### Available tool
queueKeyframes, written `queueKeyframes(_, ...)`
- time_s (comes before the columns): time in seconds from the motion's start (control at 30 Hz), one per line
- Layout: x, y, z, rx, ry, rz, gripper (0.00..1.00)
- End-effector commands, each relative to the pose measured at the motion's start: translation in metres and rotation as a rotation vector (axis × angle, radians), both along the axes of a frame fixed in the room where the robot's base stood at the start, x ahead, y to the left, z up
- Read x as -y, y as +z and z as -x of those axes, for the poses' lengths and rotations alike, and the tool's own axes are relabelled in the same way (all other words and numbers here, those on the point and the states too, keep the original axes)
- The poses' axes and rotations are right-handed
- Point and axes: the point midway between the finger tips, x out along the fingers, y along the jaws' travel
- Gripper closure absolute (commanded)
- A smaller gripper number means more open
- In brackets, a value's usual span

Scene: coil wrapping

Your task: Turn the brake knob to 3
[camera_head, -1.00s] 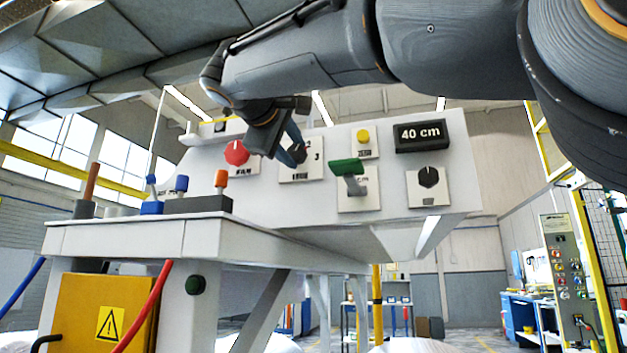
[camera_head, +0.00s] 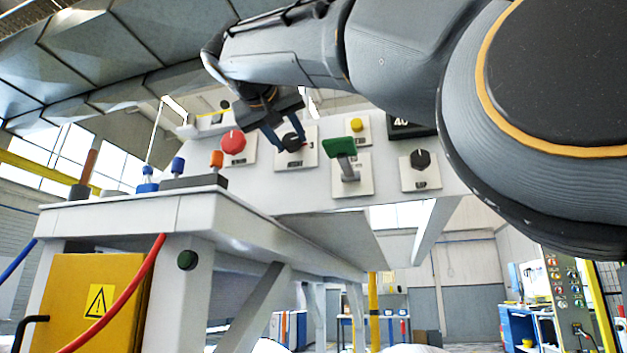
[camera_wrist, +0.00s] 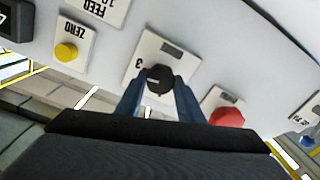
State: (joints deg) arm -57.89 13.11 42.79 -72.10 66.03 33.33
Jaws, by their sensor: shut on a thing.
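The brake knob (camera_head: 293,142) is black and sits on a white plate (camera_head: 311,159) on the machine's panel. My gripper (camera_head: 290,141) reaches it from the upper left, with its blue fingers on either side of the knob. In the wrist view, my gripper (camera_wrist: 160,82) is shut on the knob (camera_wrist: 159,79). A light mark on the knob points left there, roughly to the side where the printed 3 (camera_wrist: 138,64) stands. Other numbers on the plate are hidden or too small to read.
A red button (camera_head: 233,142) is close left of the knob. A green-handled lever (camera_head: 341,147) and a yellow button (camera_head: 356,125) are to its right, with another black knob (camera_head: 420,159) beyond.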

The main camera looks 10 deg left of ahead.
Motion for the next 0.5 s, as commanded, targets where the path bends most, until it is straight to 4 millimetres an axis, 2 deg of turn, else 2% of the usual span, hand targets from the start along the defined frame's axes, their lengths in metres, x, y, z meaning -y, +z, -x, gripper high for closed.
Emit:
queueKeyframes(0.2, -0.0002, -0.0033, -0.0009, 0.004, -0.002, -0.111, 0.88)
queueKeyframes(0.5, -0.0001, -0.0029, -0.0009, 0.008, -0.003, -0.178, 0.88)
